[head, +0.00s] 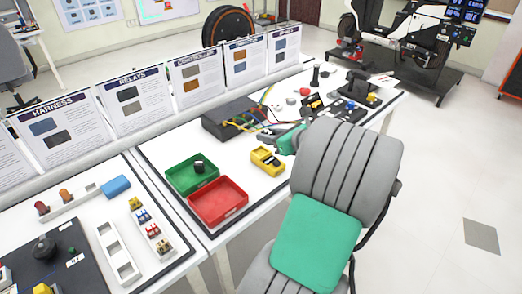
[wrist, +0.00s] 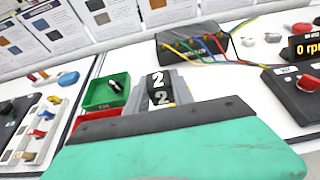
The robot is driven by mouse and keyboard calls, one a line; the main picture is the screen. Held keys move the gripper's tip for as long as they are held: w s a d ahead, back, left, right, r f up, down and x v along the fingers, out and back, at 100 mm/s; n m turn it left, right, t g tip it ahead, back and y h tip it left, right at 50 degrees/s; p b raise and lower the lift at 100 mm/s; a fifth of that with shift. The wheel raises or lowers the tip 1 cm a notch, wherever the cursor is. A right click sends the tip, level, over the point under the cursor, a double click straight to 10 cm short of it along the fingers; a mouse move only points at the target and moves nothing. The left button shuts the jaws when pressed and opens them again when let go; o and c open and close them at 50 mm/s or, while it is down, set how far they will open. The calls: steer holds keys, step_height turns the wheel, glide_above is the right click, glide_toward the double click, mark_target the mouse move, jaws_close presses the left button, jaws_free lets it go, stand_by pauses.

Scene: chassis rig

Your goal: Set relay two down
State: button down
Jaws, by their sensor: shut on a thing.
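Relay two (wrist: 160,90), a dark block with a white "2" on its faces, is between the grey fingers of my gripper (wrist: 162,77) in the wrist view. My gripper is shut on it. In the head view my arm hides most of the gripper, and I cannot make out the relay there. A green tray (head: 180,177) with a dark round-topped part (head: 199,167) in it stands left of my gripper. A red tray (head: 232,209) lies in front of the green tray. Both trays also show left of the gripper in the wrist view.
A dark box (head: 228,118) with coloured wires stands behind. Sign boards (head: 135,100) line the back edge. A black panel (head: 40,262) and white holders fill the left table.

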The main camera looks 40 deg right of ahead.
steer(key=b, duration=0.1)
glide_above(261, 153)
steer(key=f, duration=0.6)
steer(key=shift+s+a+f, duration=0.2)
steer(key=shift+s+f, duration=0.05)
steer(key=f, duration=0.1)
steer(key=f+b, duration=0.1)
steer(key=f, duration=0.1)
steer(key=shift+w+d+f, duration=0.15)
steer(key=shift+w+f, duration=0.05)
steer(key=shift+f, duration=0.05)
steer(key=c, duration=1.1)
jaws_free()
steer(key=shift+s+r, duration=0.2)
steer(key=shift+s, duration=0.15)
steer(key=p+v, duration=0.1)
steer(key=v, duration=1)
steer(key=shift+s, duration=0.15)
